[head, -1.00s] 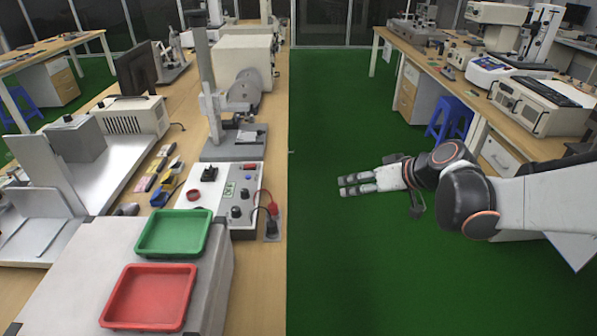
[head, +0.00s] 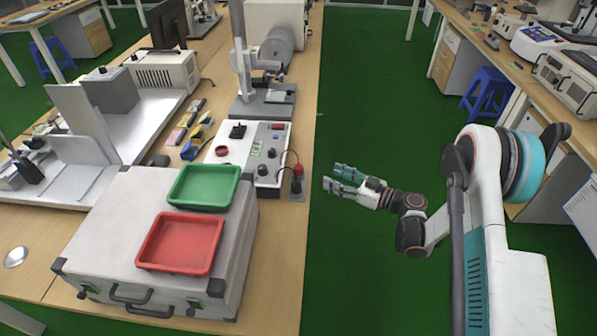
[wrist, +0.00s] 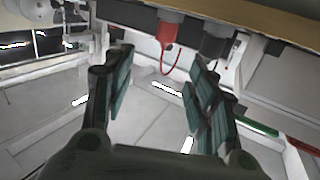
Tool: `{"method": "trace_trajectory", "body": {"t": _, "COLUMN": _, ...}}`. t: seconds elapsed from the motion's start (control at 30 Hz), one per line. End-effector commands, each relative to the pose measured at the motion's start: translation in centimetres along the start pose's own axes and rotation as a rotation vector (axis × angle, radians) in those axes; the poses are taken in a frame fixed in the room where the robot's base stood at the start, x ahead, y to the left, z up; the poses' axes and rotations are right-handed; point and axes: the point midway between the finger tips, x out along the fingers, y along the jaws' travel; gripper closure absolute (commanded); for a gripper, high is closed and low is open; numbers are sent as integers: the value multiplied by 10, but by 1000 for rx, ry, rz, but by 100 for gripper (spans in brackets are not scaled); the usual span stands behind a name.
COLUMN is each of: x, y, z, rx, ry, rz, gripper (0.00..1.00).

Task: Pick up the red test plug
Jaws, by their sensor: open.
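The red test plug (head: 298,170) stands at the right edge of the left bench, beside a black plug (head: 296,187), with a red lead looping to the white test box (head: 247,154). In the wrist view the red plug (wrist: 169,28) is at the top centre, beyond the fingertips, with its red wire hanging in a loop. The black plug (wrist: 215,46) is to its right. My gripper (head: 334,178) is open and empty, to the right of the plugs and apart from them, over the green floor. Its spread fingers (wrist: 160,70) show in the wrist view.
A green tray (head: 204,202) and a red tray (head: 180,270) lie on a grey case (head: 115,205) in front of the test box. A stand with a metal base (head: 262,108) is behind the box. The green aisle floor (head: 365,270) is free.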

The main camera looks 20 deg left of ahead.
Motion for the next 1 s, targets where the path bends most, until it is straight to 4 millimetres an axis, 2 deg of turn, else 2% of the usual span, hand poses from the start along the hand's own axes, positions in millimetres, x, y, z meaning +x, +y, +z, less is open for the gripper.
{"method": "trace_trajectory", "body": {"t": 0.1, "x": 2, "y": -5, "z": 12, "rx": -21, "ry": 32, "rz": -9, "gripper": 48}}
{"method": "trace_trajectory", "body": {"t": 0.23, "x": 10, "y": -8, "z": 16, "rx": -31, "ry": 43, "rz": -14, "gripper": 48}}
{"method": "trace_trajectory", "body": {"t": 0.6, "x": 74, "y": -8, "z": 14, "rx": -31, "ry": 43, "rz": -15, "gripper": 48}}
{"method": "trace_trajectory", "body": {"t": 1.0, "x": 102, "y": -8, "z": 13, "rx": -30, "ry": 43, "rz": -13, "gripper": 48}}
